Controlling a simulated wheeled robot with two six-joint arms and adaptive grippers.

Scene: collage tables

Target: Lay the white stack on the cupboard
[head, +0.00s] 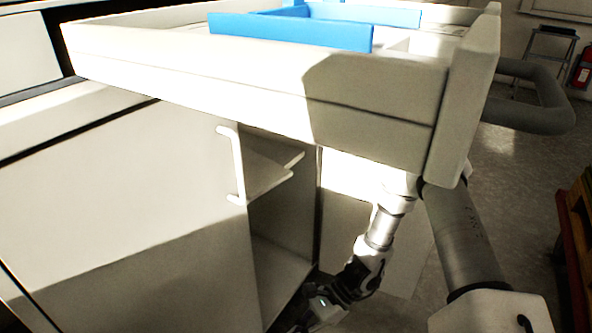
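A large off-white, thick-rimmed object (380,105), which I take as the white stack, fills the upper middle of the head view. A seam runs along its side, and its underside is hidden. A pale cupboard (110,205) is below and left of it, with an upright white handle (236,165) and an open, shelved interior. The stack hides part of the cupboard's top, so I cannot tell whether they touch. My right gripper (312,312) is low, below the stack and near the cupboard's opening; its fingers are dark and partly cut off. My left gripper is not in view.
Blue panels (290,30) stand inside the stack's rim. A thick grey tube (545,105) is to its right. Farther back are a small stepladder (550,55) and a red fire extinguisher (583,68). A wooden pallet-like stack (578,225) is at the right edge. Grey floor shows between.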

